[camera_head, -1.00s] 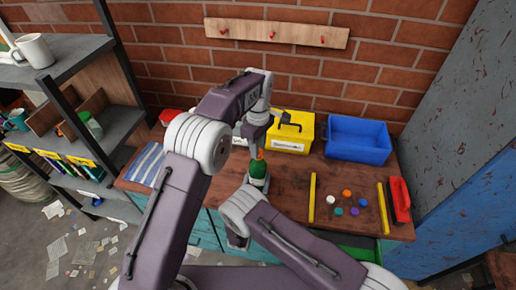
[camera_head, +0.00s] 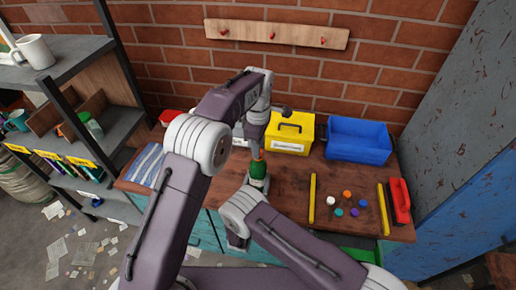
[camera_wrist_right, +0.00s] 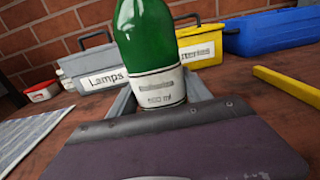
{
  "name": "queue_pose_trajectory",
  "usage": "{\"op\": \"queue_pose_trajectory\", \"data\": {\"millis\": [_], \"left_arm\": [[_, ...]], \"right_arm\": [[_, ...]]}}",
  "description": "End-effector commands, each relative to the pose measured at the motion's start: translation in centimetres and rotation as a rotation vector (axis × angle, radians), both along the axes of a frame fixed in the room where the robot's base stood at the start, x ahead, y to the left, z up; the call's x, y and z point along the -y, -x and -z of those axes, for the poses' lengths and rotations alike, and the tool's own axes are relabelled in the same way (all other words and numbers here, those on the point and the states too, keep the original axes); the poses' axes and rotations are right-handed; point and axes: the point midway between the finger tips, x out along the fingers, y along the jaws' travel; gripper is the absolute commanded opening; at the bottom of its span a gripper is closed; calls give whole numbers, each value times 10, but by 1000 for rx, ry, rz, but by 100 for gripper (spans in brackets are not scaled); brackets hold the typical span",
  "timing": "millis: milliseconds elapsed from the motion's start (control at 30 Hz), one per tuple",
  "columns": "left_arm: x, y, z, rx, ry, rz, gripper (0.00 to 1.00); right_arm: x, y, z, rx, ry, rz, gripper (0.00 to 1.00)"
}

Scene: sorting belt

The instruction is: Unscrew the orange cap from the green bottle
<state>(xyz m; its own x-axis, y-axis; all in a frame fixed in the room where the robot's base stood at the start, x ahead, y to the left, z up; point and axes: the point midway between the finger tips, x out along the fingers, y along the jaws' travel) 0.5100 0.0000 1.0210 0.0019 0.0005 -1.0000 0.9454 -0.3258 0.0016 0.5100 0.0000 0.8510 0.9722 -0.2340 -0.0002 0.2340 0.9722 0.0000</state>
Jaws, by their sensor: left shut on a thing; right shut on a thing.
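The green bottle (camera_head: 258,172) stands upright near the front of the wooden workbench. Its orange cap (camera_head: 260,154) is a small patch of colour at the neck, mostly covered by my left gripper (camera_head: 257,148). My left gripper comes down from above and is shut on the cap. Whether the cap has loosened cannot be seen. In the right wrist view the bottle's green body (camera_wrist_right: 146,35) and white label show, with the top out of frame. My right gripper (camera_wrist_right: 158,98) is shut around the bottle's lower, labelled part from the front.
Behind stand a yellow bin (camera_head: 290,146), a grey bin (camera_wrist_right: 88,68) labelled Lamps and a blue bin (camera_head: 358,152). Several coloured caps (camera_head: 347,194) lie between two yellow strips to the right. A striped cloth (camera_head: 146,163) lies left. A red-handled tool (camera_head: 400,200) lies far right.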

Motion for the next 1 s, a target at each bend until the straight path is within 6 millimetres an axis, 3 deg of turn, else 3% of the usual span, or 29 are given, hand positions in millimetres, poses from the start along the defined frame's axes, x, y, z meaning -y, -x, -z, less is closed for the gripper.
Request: {"op": "queue_pose_trajectory", "data": {"millis": [767, 1000], "left_arm": [[0, 0, -18, 1, 0, 0, 0], [0, -1, -51, 3, 1, 0, 0]], "right_arm": [[0, 0, -1, 1, -1, 0, 0], [0, 0, -1, 1, -1, 0, 0]]}}
